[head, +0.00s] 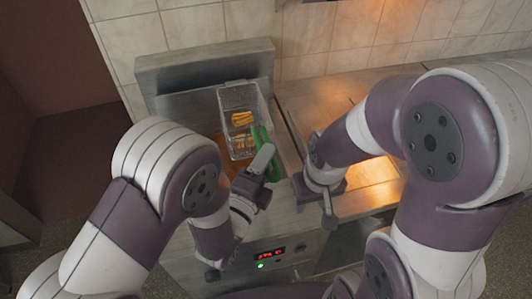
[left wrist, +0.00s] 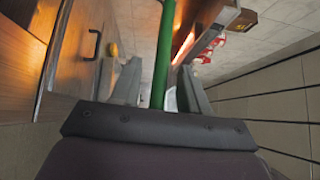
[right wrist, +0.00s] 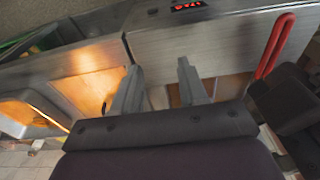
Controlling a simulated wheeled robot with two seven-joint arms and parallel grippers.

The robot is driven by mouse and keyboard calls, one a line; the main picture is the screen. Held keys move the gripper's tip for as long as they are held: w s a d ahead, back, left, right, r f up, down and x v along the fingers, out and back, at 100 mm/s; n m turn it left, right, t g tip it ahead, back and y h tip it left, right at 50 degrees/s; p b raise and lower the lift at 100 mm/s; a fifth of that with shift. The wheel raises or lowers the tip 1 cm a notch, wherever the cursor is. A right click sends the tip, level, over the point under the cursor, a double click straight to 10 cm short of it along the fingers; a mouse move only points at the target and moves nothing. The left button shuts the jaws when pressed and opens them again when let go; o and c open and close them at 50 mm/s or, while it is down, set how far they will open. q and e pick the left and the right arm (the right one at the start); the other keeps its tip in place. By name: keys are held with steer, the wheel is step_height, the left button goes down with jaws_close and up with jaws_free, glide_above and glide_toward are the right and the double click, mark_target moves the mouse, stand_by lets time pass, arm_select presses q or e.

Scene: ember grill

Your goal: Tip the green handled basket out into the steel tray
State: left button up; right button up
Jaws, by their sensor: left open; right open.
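The wire basket (head: 238,100) with yellow fries inside sits over the fryer at the back centre. Its green handle (head: 262,142) points toward me, and it also shows in the left wrist view (left wrist: 165,45). My left gripper (head: 262,158) is open at the handle. In the left wrist view the handle runs between its spread fingers; I cannot tell whether they touch it. My right gripper (head: 312,185) is open to the right of the handle, and its fingers are empty in the right wrist view (right wrist: 160,85). I cannot clearly identify the steel tray.
A metal pan-like recess (right wrist: 28,112) shows at the left of the right wrist view. A red loop handle (right wrist: 275,45) stands at its right. A glowing warm surface (head: 375,172) lies right of my right gripper. The fryer's steel backsplash (head: 190,70) and tiled wall close the back.

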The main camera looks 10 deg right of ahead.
arm_select(q)
steer(key=shift+w+d, duration=0.3)
steer(key=shift+w, duration=0.2)
jaws_close()
steer(key=shift+r, duration=0.1)
step_height(320, 180, up, 5)
steer(key=p, duration=0.3)
steer(key=shift+p, duration=0.3)
steer(key=shift+f, duration=0.2)
